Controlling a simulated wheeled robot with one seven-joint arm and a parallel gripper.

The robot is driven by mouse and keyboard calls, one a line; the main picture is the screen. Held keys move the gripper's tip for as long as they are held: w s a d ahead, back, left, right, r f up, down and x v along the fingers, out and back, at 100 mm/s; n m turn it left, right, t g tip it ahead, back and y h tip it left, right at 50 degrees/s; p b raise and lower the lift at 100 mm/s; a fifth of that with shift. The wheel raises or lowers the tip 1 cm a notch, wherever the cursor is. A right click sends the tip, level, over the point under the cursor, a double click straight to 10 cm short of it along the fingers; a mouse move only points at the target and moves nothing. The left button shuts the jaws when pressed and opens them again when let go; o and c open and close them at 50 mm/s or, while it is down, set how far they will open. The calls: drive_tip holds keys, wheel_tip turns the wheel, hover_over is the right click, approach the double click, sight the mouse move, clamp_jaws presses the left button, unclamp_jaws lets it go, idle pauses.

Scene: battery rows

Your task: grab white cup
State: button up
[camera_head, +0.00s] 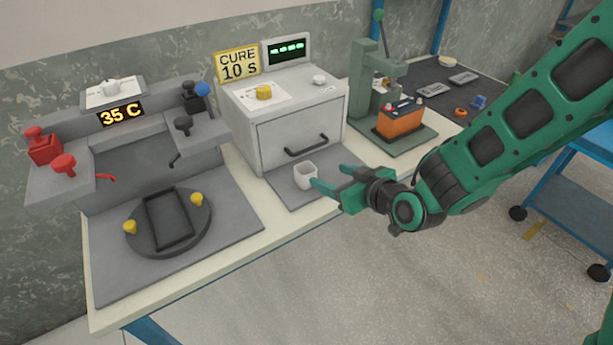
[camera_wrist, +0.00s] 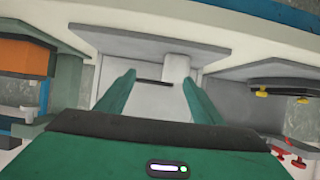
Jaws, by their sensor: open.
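The white cup (camera_head: 305,177) stands upright on a grey mat (camera_head: 284,195) in front of the grey curing box. It also shows in the wrist view (camera_wrist: 176,68), ahead of the gripper and nearer the right-hand finger. My gripper (camera_head: 331,177) is open and empty, just right of the cup in the head view. One fingertip appears close to the cup's right side; I cannot tell whether they touch. In the wrist view the two green fingers of my gripper (camera_wrist: 158,78) are spread apart, with the cup seen past their tips.
The curing box (camera_head: 295,130) has a dark handle (camera_head: 306,145) right behind the cup. A grey station with a round fixture (camera_head: 170,222) is at left. A green press (camera_head: 370,85) with an orange battery (camera_head: 400,119) is at right. The table's front edge is close.

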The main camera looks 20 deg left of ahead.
sight(311, 174)
drive_tip(key=a, duration=0.1)
drive_tip(key=s+a, duration=0.1)
drive_tip(key=a, duration=0.1)
drive_tip(key=shift+s+y, duration=0.2)
drive_tip(key=shift+y, duration=0.2)
drive_tip(key=x, duration=0.4)
drive_tip(key=shift+w+a, duration=0.1)
drive_tip(key=shift+a, duration=0.1)
drive_tip(key=shift+x, duration=3.1)
drive_tip(key=shift+w+r, duration=0.2)
drive_tip(key=c, duration=1.1)
